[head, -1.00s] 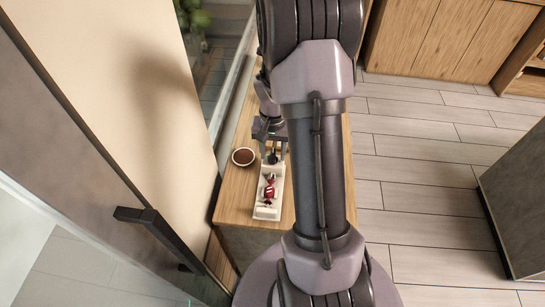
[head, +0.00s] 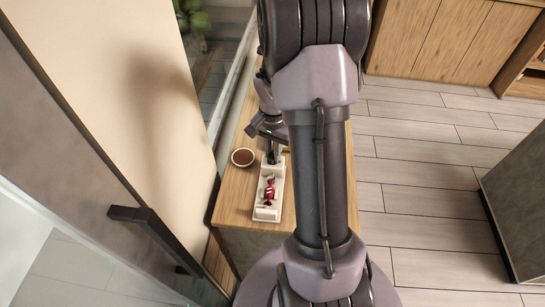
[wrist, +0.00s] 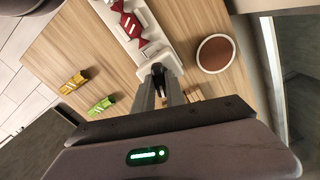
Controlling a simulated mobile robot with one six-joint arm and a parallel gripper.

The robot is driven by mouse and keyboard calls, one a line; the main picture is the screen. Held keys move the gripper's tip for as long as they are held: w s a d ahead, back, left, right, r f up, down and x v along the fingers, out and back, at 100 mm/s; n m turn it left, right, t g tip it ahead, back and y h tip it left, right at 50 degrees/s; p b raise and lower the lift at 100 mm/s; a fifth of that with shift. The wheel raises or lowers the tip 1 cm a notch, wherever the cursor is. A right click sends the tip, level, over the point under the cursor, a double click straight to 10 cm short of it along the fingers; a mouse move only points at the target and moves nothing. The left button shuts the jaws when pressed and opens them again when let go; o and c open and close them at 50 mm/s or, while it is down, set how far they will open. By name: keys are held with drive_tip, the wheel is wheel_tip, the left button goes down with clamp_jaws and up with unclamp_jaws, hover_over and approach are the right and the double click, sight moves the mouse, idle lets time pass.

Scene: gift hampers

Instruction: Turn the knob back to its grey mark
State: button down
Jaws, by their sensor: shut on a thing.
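My gripper (wrist: 160,80) is shut on the knob, one finger on each side. In the head view my gripper (head: 273,152) is at the far end of the holder, partly hidden by my arm. A red wrapped candy (head: 269,190) lies in the holder; it also shows in the wrist view (wrist: 131,22). I cannot make out a grey mark or the knob's exact angle.
A round bowl with a brown filling (head: 243,157) stands close beside the holder. A yellow candy (wrist: 73,83) and a green candy (wrist: 102,105) lie on the wooden table (wrist: 60,50). A wall runs along the left side of the table in the head view.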

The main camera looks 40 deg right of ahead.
drive_tip(key=m+b, duration=0.1)
drive_tip(key=m, duration=0.1)
drive_tip(key=shift+f+m+b, duration=0.25)
drive_tip(key=shift+m+b, duration=0.05)
drive_tip(key=shift+b, duration=0.1)
drive_tip(key=shift+r+m, duration=0.25)
drive_tip(key=shift+m, duration=0.45)
drive_tip(key=shift+f+m+b, duration=0.3)
drive_tip(key=shift+m+b, duration=0.65)
drive_tip(key=shift+m, duration=0.25)
drive_tip(key=shift+r+m, duration=0.15)
drive_tip(key=shift+m, duration=0.55)
drive_tip(key=shift+r, duration=0.15)
drive_tip(key=shift+f+m+b, duration=0.3)
drive_tip(key=shift+m+b, duration=0.65)
drive_tip(key=shift+m, duration=0.25)
drive_tip(key=shift+r+m, duration=0.1)
drive_tip(key=shift+m, duration=0.6)
drive_tip(key=shift+r, duration=0.2)
drive_tip(key=shift+f+m+b, duration=0.2)
drive_tip(key=shift+m+b, duration=0.5)
drive_tip(key=shift+m, duration=0.2)
drive_tip(key=shift+r+m, duration=0.15)
drive_tip(key=shift+m, duration=0.15)
drive_tip(key=c, duration=1.3)
unclamp_jaws()
